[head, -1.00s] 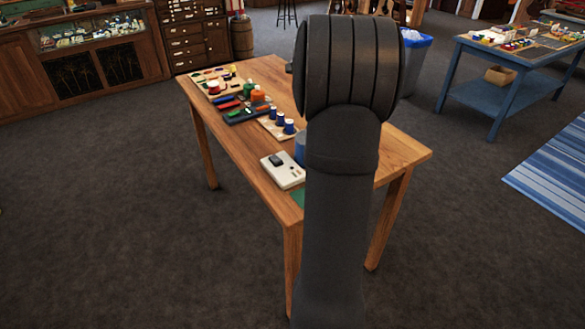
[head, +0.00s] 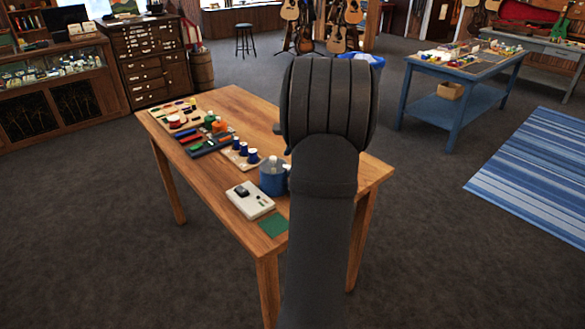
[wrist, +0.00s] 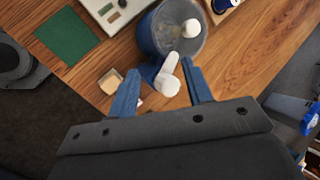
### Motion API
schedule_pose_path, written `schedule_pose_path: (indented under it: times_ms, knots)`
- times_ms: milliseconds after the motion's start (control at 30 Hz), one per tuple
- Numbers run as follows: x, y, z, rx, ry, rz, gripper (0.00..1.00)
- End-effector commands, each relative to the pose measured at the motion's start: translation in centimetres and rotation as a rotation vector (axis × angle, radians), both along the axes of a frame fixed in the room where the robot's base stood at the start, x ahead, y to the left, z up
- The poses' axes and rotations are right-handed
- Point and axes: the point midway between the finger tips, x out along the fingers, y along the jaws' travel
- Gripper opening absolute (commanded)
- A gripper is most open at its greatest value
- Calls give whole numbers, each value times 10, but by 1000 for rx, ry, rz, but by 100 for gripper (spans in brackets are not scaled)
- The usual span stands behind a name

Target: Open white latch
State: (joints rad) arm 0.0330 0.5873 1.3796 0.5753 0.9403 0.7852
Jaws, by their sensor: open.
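The blue canister (head: 272,182) stands on the wooden table, partly hidden by my arm in the head view. In the wrist view the canister (wrist: 151,38) shows a translucent lid with a white round knob (wrist: 191,28). The white latch (wrist: 170,72) sticks out from its side toward my gripper. My gripper (wrist: 159,68) is open, with one blue finger on each side of the latch's outer end. I cannot tell whether either finger touches it. In the head view my arm hides the gripper.
A white device (head: 249,200) and a green square (head: 273,224) lie near the canister. A block with blue-topped pegs (head: 240,155) and several coloured items stand farther back. A small tan block (wrist: 110,82) shows beside the left finger.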

Motion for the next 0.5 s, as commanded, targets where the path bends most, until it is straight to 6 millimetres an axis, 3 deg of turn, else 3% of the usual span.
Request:
schedule_pose_path:
  times_ms: [33,200,367,500]
  knots:
    - [-12,-7,-14,72,55,-33,46]
    - [-44,-19,-42,337,192,-142,46]
    - [-68,-37,-53,641,273,-283,46]
    - [-81,-63,-52,923,279,-434,46]
